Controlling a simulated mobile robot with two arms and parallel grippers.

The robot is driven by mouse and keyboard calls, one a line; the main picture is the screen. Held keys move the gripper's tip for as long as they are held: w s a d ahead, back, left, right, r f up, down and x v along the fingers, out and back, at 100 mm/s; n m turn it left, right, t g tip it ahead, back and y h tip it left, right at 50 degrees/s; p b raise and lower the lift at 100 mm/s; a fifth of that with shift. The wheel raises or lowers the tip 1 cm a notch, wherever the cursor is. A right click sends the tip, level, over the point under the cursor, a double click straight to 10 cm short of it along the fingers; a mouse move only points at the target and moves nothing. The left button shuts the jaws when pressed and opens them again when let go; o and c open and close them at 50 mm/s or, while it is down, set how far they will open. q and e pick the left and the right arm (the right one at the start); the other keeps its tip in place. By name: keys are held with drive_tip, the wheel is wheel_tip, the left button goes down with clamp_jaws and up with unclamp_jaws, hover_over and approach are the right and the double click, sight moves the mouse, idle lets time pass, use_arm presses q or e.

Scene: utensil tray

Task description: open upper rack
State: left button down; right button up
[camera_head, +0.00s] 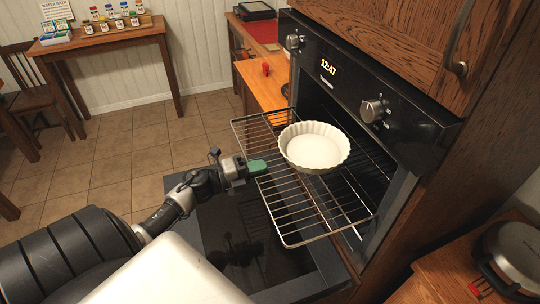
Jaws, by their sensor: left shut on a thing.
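The upper rack (318,215) is a wire oven rack that sticks out of the open oven, above the lowered oven door (232,232). A white fluted dish (314,147) sits on the rack, toward its far side. My left gripper (257,167) comes in from the left with its green fingertips at the rack's front bar. It is shut on the rack's front edge. The gripped spot is partly hidden by the fingers. My right gripper is not in view.
The oven's control panel (375,85) with knobs is above the rack. A wooden counter (262,84) with a red object lies behind. A side table (103,40) with jars stands at the back left. A pot (516,254) is at the lower right. Tiled floor is free at left.

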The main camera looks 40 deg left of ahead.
use_arm(q)
drive_tip(key=shift+s+a, duration=0.1)
drive_tip(key=shift+s, duration=0.05)
drive_tip(key=c, duration=1.2)
unclamp_jaws()
drive_tip(key=shift+o, duration=0.2)
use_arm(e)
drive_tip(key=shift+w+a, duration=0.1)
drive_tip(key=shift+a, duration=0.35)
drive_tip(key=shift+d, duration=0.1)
use_arm(q)
drive_tip(key=shift+s+a+f, duration=0.15)
drive_tip(key=shift+s+a, duration=0.05)
drive_tip(key=shift+s, duration=0.1)
drive_tip(key=b+v, duration=0.3)
drive_tip(key=v, duration=0.7)
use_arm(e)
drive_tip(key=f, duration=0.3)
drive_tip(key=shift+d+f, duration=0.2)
